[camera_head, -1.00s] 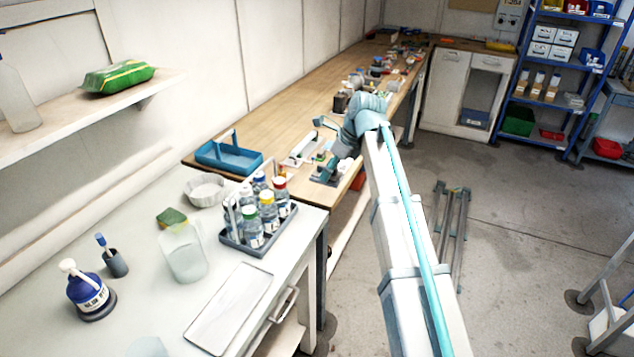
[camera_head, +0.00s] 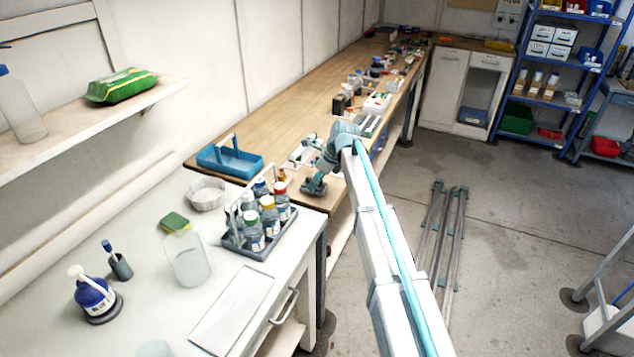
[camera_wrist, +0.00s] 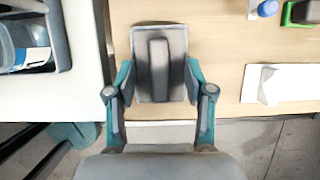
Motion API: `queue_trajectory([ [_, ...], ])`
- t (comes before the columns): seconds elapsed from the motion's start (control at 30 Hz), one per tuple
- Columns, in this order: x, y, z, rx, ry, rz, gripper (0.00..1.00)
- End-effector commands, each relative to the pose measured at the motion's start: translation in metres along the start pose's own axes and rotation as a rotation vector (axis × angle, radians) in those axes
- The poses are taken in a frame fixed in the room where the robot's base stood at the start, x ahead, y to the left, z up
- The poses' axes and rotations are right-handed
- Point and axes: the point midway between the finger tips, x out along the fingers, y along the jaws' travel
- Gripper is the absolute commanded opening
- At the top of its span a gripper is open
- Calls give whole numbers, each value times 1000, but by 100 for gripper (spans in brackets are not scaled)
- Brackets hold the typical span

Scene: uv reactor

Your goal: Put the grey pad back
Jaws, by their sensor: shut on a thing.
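The grey pad (camera_wrist: 143,88) is a flat grey plate with a raised rounded grip bar along its middle. My gripper (camera_wrist: 160,78) is shut on it, with one teal finger on each side. In the head view the pad (camera_head: 314,188) shows dark grey under my gripper (camera_head: 318,170), over the near end of the wooden bench (camera_head: 290,125), close to its front edge. I cannot tell whether the pad touches the bench top or hangs just above it. The gripper hides part of it in the head view.
Left of the pad stands a grey bottle rack (camera_head: 262,252) with several capped bottles, on the white table (camera_head: 145,325). A blue tray (camera_head: 228,161) lies behind on the bench. A white item (camera_wrist: 275,85) lies to the right in the wrist view.

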Motion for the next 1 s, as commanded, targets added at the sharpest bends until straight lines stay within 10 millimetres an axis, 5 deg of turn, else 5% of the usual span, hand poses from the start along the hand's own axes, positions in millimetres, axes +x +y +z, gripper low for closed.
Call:
queue_trajectory([
  [0.5,14,0,-7,0,0,0,0],
  [0.53,14,0,-7,0,0,0,58],
  [0.6,14,0,-7,0,0,0,70],
  [0.67,14,0,-7,0,0,0,78],
  [1.0,12,0,-6,0,0,0,78],
])
